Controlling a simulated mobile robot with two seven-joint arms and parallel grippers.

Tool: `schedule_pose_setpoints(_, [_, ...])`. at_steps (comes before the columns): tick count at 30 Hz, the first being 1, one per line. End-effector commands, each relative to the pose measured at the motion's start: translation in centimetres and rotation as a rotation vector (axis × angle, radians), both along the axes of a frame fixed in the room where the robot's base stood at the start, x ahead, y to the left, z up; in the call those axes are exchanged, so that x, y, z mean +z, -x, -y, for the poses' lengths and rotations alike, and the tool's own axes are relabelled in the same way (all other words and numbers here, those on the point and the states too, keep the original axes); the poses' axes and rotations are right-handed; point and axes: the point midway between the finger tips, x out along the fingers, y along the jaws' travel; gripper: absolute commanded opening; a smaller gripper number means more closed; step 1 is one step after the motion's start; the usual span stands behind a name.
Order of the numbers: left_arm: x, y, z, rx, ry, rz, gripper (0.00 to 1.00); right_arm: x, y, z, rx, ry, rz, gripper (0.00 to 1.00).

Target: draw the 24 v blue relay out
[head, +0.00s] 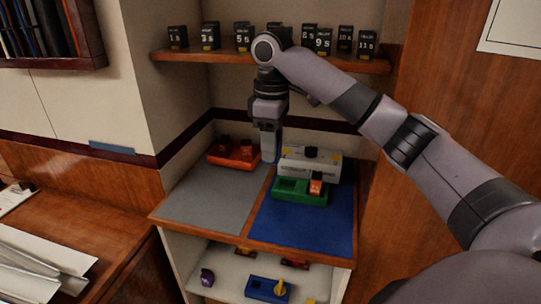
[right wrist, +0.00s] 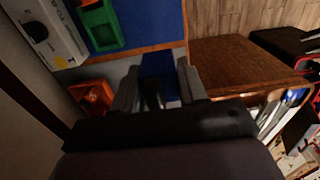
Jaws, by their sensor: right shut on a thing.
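My right gripper (head: 268,150) points down over the back of the counter, between the orange base and the white box. It is shut on a dark blue block, the blue relay (right wrist: 158,68), which shows between the fingers in the right wrist view. Its voltage marking cannot be read. Whether it touches anything below is hidden by the fingers. The orange base (head: 234,153) holds dark blocks at left. The green base (head: 290,190) holds an orange relay (head: 316,184) and has an empty-looking part at its left. My left gripper is not in view.
The white box (head: 311,164) stands behind the green base. The grey mat (head: 212,197) and blue mat (head: 308,222) have clear fronts. A wooden shelf (head: 290,61) carries several numbered black blocks above. A lower shelf holds a blue base (head: 262,289) and small parts.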

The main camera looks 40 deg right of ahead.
Motion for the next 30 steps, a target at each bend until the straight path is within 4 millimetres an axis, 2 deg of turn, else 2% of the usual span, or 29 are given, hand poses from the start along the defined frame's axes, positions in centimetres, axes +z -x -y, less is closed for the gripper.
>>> schedule_pose_setpoints(30, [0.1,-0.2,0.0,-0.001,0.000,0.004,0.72,4.3,-0.1,0.1,-0.002,0.000,0.002,0.11])
